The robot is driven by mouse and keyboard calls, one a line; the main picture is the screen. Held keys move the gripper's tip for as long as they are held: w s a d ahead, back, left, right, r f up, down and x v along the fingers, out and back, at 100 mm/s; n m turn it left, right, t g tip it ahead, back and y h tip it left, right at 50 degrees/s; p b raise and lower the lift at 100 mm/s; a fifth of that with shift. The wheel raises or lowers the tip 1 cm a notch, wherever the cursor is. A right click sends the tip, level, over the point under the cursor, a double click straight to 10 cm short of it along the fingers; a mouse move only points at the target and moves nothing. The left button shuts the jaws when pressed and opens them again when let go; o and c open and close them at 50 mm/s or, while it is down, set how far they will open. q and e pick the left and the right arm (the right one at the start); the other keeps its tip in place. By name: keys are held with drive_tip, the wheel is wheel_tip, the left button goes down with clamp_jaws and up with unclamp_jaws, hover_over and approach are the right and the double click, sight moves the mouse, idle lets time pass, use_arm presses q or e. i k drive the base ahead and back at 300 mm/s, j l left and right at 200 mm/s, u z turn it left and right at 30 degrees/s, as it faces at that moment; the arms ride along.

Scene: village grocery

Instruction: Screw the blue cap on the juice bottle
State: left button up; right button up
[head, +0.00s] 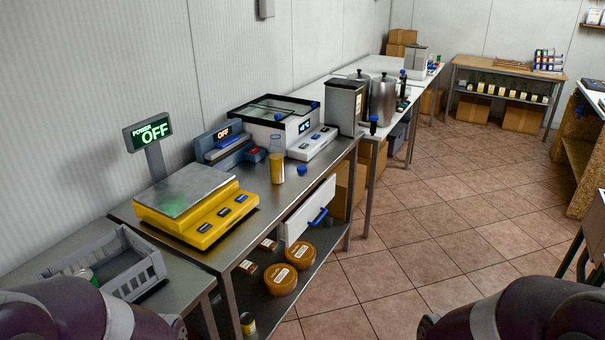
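The juice bottle (277,168) stands upright on the steel table, yellow-orange in its lower part and pale above; no blue cap can be made out on its top. A small blue cap (302,170) lies on the table to the right of the bottle, apart from it. Parts of my two arms show at the bottom left and bottom right corners. Neither gripper is in view.
A yellow scale (197,205) and a grey crate (110,265) are left of the bottle. Behind it are a blue-grey device (222,146) and a white machine (275,125). An open white drawer (306,212) juts from the table front. Floor in front is clear.

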sight(277, 160)
drive_tip(key=i+l+u, duration=0.1)
drive_tip(key=u, duration=0.95)
drive_tip(key=i+l+u, duration=0.2)
drive_tip(key=l+u, duration=0.2)
drive_tip(key=i+l+u, duration=0.1)
drive_tip(key=l+u, duration=1.15)
drive_tip(key=l, duration=0.65)
drive_tip(key=k+l+u, duration=0.1)
drive_tip(key=l, duration=0.35)
drive_tip(key=k+l, duration=0.1)
drive_tip(key=l, duration=0.35)
drive_tip(key=k+l+u, duration=0.1)
drive_tip(key=l, duration=0.3)
drive_tip(key=k+l, duration=0.1)
drive_tip(key=l, duration=0.35)
drive_tip(key=k+l, duration=0.1)
drive_tip(key=l, duration=0.35)
drive_tip(key=k+l+u, duration=0.1)
drive_tip(key=l, duration=0.3)
drive_tip(key=k+l, duration=0.1)
drive_tip(key=l, duration=0.35)
drive_tip(key=u, duration=0.05)
